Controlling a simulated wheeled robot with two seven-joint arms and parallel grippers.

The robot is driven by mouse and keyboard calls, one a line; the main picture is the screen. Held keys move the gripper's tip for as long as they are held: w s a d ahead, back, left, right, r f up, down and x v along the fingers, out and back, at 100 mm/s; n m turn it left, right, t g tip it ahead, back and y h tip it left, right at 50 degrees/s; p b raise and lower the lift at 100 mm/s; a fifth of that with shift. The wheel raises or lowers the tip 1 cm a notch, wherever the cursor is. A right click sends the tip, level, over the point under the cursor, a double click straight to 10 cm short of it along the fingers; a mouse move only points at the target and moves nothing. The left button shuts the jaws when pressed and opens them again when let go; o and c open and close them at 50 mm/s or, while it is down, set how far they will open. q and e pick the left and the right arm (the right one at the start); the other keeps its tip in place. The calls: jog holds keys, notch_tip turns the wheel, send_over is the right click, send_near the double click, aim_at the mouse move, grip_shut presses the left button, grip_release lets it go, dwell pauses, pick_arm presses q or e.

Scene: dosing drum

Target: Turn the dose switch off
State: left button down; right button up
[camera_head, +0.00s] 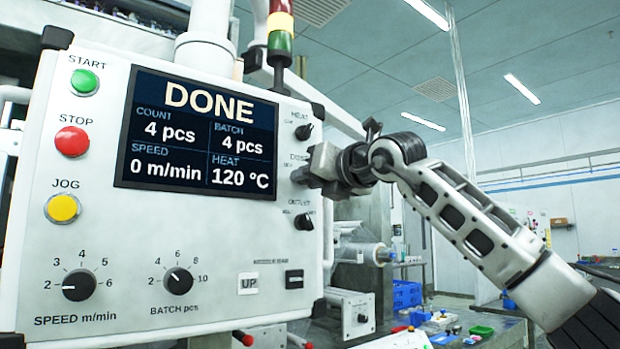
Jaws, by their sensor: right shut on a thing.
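The control panel (90,215) fills the left of the head view. Three small switches run down its right edge. The dose switch is the middle one, under a partly covered label (297,157). My right gripper (306,173) comes in from the right and is shut on the dose switch, hiding its knob, so I cannot tell which way it points. The heat switch (304,132) above it and the outlet switch (304,221) below it are black and uncovered. The screen (197,132) reads DONE, 4 pcs, 0 m/min and 120 °C. My left gripper is not in view.
Start (84,82), stop (72,142) and jog (63,208) buttons line the panel's left side. Speed (79,285) and batch (178,281) dials sit below the screen. A signal tower (280,35) rises behind. Blue crates (407,294) stand at the lower right.

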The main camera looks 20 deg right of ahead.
pick_arm(q)
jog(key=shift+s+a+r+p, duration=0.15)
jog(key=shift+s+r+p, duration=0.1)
jog(key=shift+p, duration=0.65)
pick_arm(e)
jog(key=n, duration=0.8)
jog(key=shift+d+r+n, duration=0.1)
jog(key=shift+d+n, duration=0.2)
jog(key=shift+n, duration=0.1)
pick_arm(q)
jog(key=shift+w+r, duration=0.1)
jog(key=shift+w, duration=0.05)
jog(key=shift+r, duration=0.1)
pick_arm(e)
jog(key=o, duration=1)
jog(key=shift+c, duration=0.2)
